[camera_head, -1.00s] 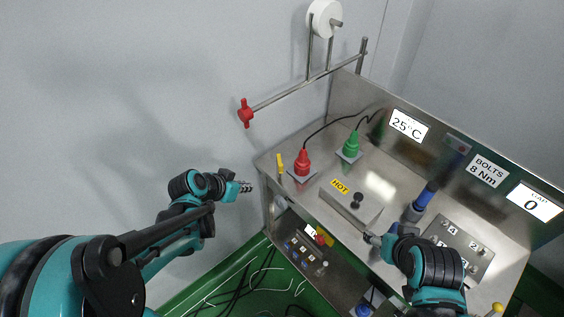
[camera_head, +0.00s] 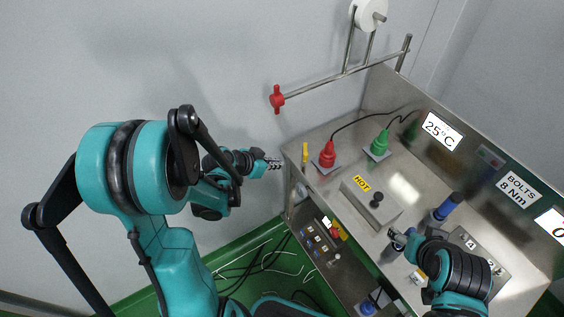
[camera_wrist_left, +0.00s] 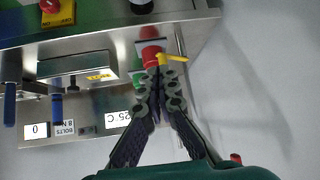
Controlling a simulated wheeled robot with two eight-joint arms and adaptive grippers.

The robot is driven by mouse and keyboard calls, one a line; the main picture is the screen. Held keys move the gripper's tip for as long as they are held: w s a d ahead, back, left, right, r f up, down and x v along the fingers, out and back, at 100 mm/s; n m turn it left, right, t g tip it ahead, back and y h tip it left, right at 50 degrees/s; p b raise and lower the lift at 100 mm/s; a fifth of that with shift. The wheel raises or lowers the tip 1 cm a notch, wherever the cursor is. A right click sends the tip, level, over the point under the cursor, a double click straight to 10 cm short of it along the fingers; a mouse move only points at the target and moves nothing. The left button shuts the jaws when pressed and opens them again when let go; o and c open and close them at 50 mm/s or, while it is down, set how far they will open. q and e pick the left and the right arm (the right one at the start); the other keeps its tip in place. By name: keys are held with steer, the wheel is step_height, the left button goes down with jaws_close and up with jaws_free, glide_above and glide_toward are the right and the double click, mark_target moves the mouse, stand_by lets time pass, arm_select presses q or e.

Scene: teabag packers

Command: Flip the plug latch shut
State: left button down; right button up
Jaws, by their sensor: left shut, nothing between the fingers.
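The yellow latch (camera_head: 305,153) stands upright beside the red plug (camera_head: 327,157), at the left end of the steel bench. In the left wrist view the yellow latch (camera_wrist_left: 174,57) shows just beyond my fingertips, with the red plug (camera_wrist_left: 150,54) close by. My left gripper (camera_head: 275,163) is shut and empty, left of the latch and apart from it; its fingers (camera_wrist_left: 163,80) fill the middle of the wrist view. My right gripper (camera_head: 397,236) is over the bench front, right of the HOT box; its jaw state is unclear.
A green plug (camera_head: 378,147) stands behind the red one, both with black cables. The HOT box (camera_head: 370,203) with a black knob is nearby. A red-handled pipe valve (camera_head: 277,99) sticks out above the bench's left end. Blue-handled tool (camera_head: 447,207) stands to the right.

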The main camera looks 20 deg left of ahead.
mark_target(304, 158)
arm_select(q)
steer(key=b+x, duration=0.1)
steer(key=x, duration=0.2)
steer(key=w+r+x, duration=0.1)
steer(key=x, duration=0.3)
steer(key=r+b+x, duration=0.1)
steer(key=x, duration=0.3)
steer(key=shift+w+d+b, duration=0.3)
steer(key=shift+w+d, duration=0.05)
steer(key=shift+d, duration=0.05)
